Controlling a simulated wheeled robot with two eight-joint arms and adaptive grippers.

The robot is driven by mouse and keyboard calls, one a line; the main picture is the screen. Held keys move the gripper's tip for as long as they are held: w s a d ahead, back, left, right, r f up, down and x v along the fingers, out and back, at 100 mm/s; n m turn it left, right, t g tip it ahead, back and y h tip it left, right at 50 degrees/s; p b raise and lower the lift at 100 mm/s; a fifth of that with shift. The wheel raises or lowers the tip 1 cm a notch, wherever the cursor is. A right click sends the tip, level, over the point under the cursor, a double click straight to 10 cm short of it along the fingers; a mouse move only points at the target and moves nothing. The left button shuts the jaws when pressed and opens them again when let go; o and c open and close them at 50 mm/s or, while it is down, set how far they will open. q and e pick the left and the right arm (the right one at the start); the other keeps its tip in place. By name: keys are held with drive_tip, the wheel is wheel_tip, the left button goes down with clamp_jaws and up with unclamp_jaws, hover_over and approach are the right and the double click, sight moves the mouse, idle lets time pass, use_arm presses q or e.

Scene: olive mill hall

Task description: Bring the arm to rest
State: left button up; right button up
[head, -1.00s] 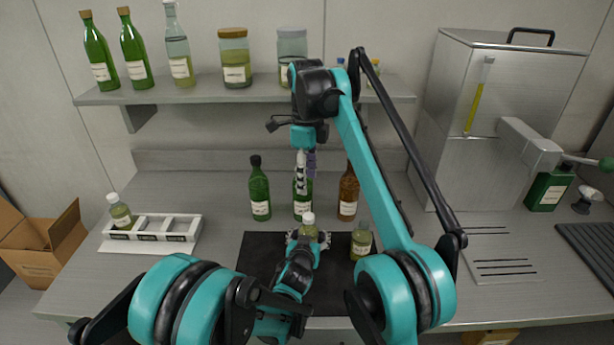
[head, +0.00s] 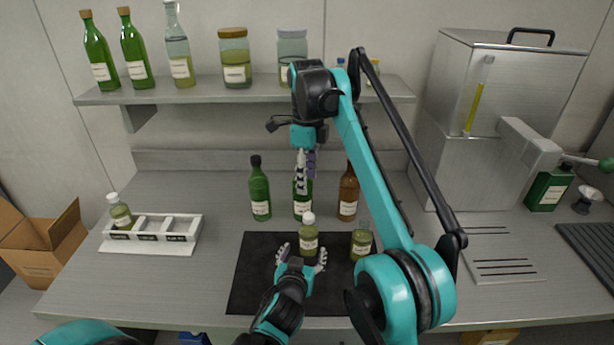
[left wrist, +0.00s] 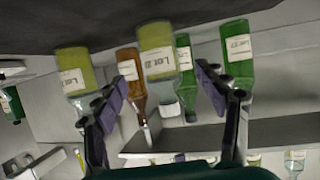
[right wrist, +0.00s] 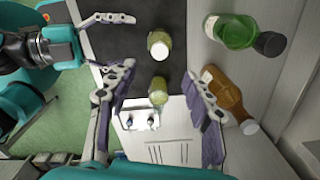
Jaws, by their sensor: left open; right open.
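My left gripper (head: 301,259) is open over the dark mat (head: 255,285), just on the near side of a small sample bottle (head: 309,240). That bottle stands upright on the mat, apart from the fingers. In the left wrist view the same bottle (left wrist: 158,50) shows between the open fingers (left wrist: 165,98), beyond their tips. A second sample bottle (head: 361,243) stands to its right. My right gripper (head: 306,168) is open, hanging in front of the middle green bottle (head: 303,205) and partly hiding it. In the right wrist view its fingers (right wrist: 163,95) are spread with nothing held.
A white rack (head: 165,228) at left holds one small bottle (head: 121,213) in its left compartment. A green bottle (head: 260,190) and a brown bottle (head: 348,193) stand behind the mat. A shelf (head: 200,94) holds bottles and jars. A steel machine (head: 500,110) stands at right.

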drive_tip(key=shift+d, duration=0.1)
use_arm(q)
drive_tip(key=shift+a+r, duration=0.1)
drive_tip(key=shift+a, duration=0.25)
drive_tip(key=s+a+r+n+g+y, duration=0.1)
drive_tip(key=s+a+r+g+y, duration=0.15)
drive_tip(key=s+a, duration=0.65)
use_arm(e)
drive_tip(key=s+d+f+n+t, duration=0.1)
drive_tip(key=s+d+n+t, duration=0.2)
drive_tip(key=s+d+n, duration=0.75)
use_arm(q)
drive_tip(key=s+a+g, duration=0.2)
drive_tip(key=s+a, duration=0.1)
drive_tip(key=s, duration=0.2)
drive_tip(key=s+a+f+g, duration=0.1)
drive_tip(key=s+a+g, duration=0.1)
drive_tip(key=s, duration=0.4)
drive_tip(key=shift+s+a+n, duration=0.2)
drive_tip(key=shift+a+n, duration=0.2)
drive_tip(key=shift+a, duration=0.5)
use_arm(e)
drive_tip(key=s+d+f+n+t, duration=0.2)
drive_tip(key=s+f+n, duration=0.3)
drive_tip(key=s+f, duration=0.3)
drive_tip(key=s+d+f+n+t, duration=0.2)
drive_tip(key=s+d+f+n, duration=0.3)
drive_tip(key=s+f, duration=0.4)
drive_tip(key=shift+s+d+n, duration=0.3)
drive_tip(key=shift+n, duration=0.25)
